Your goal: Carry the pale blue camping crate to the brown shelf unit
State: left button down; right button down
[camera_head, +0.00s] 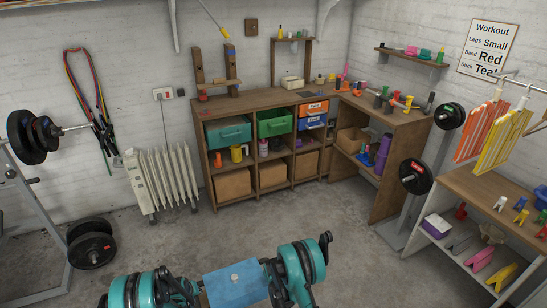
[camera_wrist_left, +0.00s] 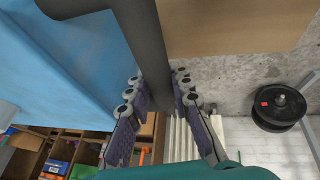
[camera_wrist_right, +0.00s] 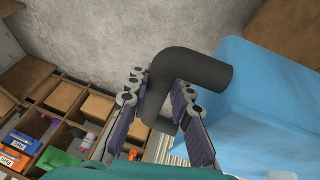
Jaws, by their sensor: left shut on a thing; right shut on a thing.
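The pale blue camping crate (camera_head: 236,284) is at the bottom middle of the head view, between my two arms. Its blue side also shows in the left wrist view (camera_wrist_left: 60,70) and the right wrist view (camera_wrist_right: 265,100). My left gripper (camera_wrist_left: 158,100) is shut on a dark handle beside the crate. My right gripper (camera_wrist_right: 157,95) is shut on the other dark, bent handle. The brown shelf unit (camera_head: 245,106) stands ahead against the back wall, apart from the crate. Its compartments hold green drawers, bottles and brown boxes. The crate's underside is hidden.
Open grey floor (camera_head: 190,240) lies between the crate and the unit. A white radiator (camera_head: 165,180) stands left of the unit. Weight plates (camera_head: 92,250) and a barbell rack are at left. A plate stand (camera_head: 395,238) and a low shelf (camera_head: 490,190) are at right.

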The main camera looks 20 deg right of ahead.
aim_at(274, 98)
jog(key=i+l, duration=0.1)
jog(key=l, duration=0.35)
jog(key=i+l, duration=0.1)
jog(key=l, duration=0.4)
jog(key=i+l, duration=0.1)
jog(key=l, duration=0.35)
jog(key=i+l, duration=1.05)
jog(key=i, duration=1.65)
